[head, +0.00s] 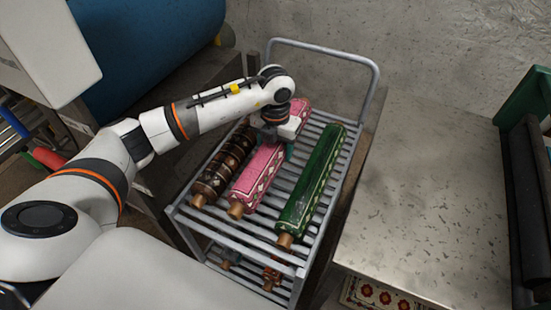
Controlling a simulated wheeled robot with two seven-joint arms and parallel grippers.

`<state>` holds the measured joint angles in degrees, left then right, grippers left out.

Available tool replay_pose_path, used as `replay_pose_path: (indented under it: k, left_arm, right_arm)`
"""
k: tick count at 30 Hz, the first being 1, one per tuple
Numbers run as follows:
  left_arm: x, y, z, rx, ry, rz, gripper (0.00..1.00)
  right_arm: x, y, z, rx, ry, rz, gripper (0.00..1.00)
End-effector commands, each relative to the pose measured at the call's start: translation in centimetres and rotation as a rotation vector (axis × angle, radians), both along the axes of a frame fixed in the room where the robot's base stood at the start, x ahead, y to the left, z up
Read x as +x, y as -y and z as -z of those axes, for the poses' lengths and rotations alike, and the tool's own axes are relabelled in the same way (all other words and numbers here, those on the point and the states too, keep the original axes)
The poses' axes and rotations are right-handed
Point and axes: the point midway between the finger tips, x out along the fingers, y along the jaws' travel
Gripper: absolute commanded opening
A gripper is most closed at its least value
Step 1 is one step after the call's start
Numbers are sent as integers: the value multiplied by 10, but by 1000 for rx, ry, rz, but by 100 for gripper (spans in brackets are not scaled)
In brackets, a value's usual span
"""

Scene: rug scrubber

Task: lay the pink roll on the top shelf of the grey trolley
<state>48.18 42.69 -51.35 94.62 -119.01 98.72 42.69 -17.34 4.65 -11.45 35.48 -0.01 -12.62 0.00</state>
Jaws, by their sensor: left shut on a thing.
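The pink roll (258,172) lies lengthwise on the slatted top shelf of the grey trolley (311,200), between a dark brown patterned roll (222,165) on its left and a green roll (312,183) on its right. My left gripper (278,140) is over the middle of the pink roll and shut on it; the arm's wrist hides part of the roll there. The pink roll looks level with the other two rolls, but I cannot tell whether its underside touches the slats. My right gripper is not in view.
The trolley's handle (322,47) rises at the far end. A grey speckled table (425,190) stands close on the right, with dark rollers (528,200) at its far side. A large blue roll (150,45) is at upper left. Some bare slats show right of the green roll.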

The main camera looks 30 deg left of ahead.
Motion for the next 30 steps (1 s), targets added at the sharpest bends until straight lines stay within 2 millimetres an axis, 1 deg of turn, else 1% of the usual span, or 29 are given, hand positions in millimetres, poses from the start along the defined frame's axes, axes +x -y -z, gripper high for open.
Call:
replay_pose_path:
  k: [1,7,12,14,25,26,27,29,30]
  left_arm:
    - [0,0,5,-1,0,-1,16]
    - [1,0,18,-1,2,0,16]
    - [0,0,40,-1,0,0,16]
    - [1,0,46,-1,2,0,16]
    - [1,0,52,-1,3,1,16]
    - [0,0,52,0,1,1,65]
    - [0,0,52,0,1,1,71]
    - [0,0,52,0,1,1,81]
    - [0,0,52,0,1,1,83]
  right_arm:
    - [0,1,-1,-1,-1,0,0]
    - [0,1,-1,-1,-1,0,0]
    - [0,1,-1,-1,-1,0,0]
    - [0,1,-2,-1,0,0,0]
    - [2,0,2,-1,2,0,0]
    - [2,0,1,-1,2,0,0]
    - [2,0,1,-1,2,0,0]
    - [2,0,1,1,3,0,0]
    - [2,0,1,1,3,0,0]
